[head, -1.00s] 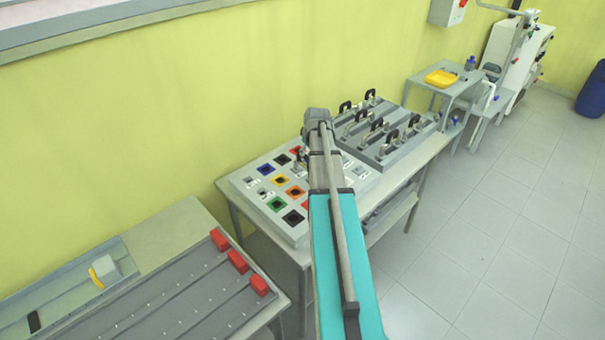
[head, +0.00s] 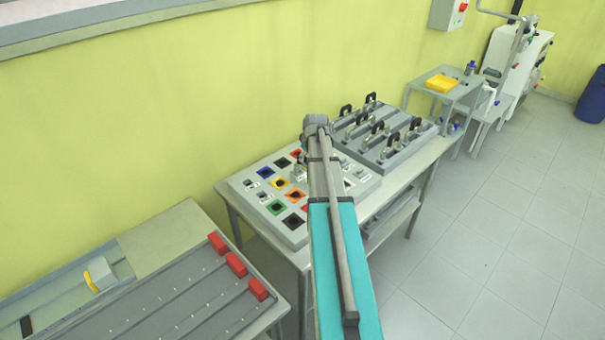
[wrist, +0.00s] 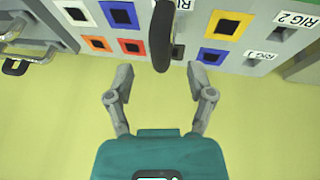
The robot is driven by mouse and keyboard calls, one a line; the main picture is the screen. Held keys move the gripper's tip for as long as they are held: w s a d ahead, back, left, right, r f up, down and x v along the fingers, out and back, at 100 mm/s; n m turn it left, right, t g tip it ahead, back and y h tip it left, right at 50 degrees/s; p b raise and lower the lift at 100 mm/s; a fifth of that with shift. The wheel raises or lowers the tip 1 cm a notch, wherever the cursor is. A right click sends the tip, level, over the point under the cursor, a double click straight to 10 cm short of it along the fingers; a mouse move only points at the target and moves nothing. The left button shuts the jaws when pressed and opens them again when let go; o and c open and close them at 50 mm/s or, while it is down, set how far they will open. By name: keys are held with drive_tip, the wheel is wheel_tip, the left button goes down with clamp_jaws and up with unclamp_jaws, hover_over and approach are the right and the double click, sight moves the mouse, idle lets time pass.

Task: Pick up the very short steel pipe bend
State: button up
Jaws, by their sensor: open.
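In the wrist view my gripper (wrist: 159,76) is open, with its two fingers spread apart at the edge of a labelled socket board (wrist: 262,45). A dark, curved, upright piece (wrist: 163,36) stands over the board, just beyond the fingertips and roughly midway between them. It looks like the steel pipe bend, but I cannot tell for sure. The fingers do not appear to touch it. In the head view my arm hides the gripper and part of the board (head: 263,204), so no pipe bend can be made out there.
The board has coloured square sockets and RIG labels. A grey panel with several black-handled clamps (head: 372,160) sits on the same table. The yellow wall (head: 150,120) is close behind. A rack with red blocks (head: 170,312) stands at left. Floor (head: 470,250) at right is clear.

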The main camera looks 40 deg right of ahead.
sight(306, 158)
drive_tip(key=shift+b+x, duration=1.7)
drive_tip(key=shift+x, duration=0.5)
drive_tip(key=shift+w+r, duration=0.1)
clamp_jaws()
